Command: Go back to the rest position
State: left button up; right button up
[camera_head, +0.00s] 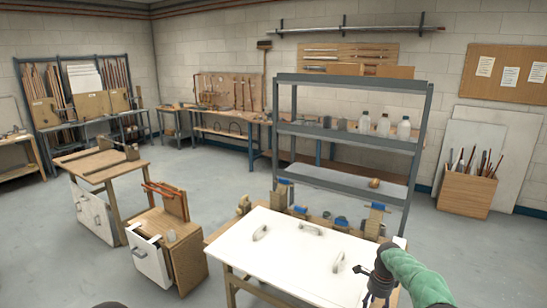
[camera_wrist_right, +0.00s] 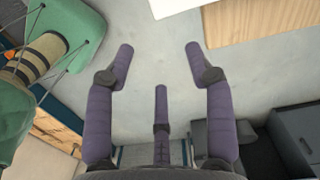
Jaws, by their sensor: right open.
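My right gripper (camera_head: 377,284) shows at the lower right of the head view, at the end of my green-sleeved arm. It is over or beside the right end of the white-topped table (camera_head: 290,262); the exact height is unclear. In the right wrist view my right gripper (camera_wrist_right: 159,62) has its purple-padded fingers spread wide, with nothing between them and grey floor beyond. My left gripper is not seen; a small dark shape at the bottom edge of the head view is too cut off to identify.
The white top bears several pale handles (camera_head: 311,229). Behind it stands a grey shelf rack (camera_head: 350,133) with bottles. A wooden cabinet with an open drawer (camera_head: 150,257) stands left, a workbench (camera_head: 100,163) behind it. A wooden bin (camera_head: 466,192) stands right.

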jog(key=s+a+f+n+y, duration=0.3)
jog(key=s+a+f+n, duration=0.7)
jog(key=s+a+f, duration=0.5)
jog(key=s+a+f+n, duration=0.1)
jog(key=s+a+n, duration=0.2)
jog(key=s, duration=0.5)
jog(key=s+a+f+n, duration=0.2)
jog(key=s+a+n, duration=0.1)
jog(key=s, duration=0.5)
jog(key=s+a+f+n, duration=0.1)
jog(key=s+a+n, duration=0.2)
jog(key=s, duration=0.5)
jog(key=shift+s+a+f, duration=0.15)
jog(key=shift+a+f, duration=0.1)
jog(key=shift+a, duration=0.25)
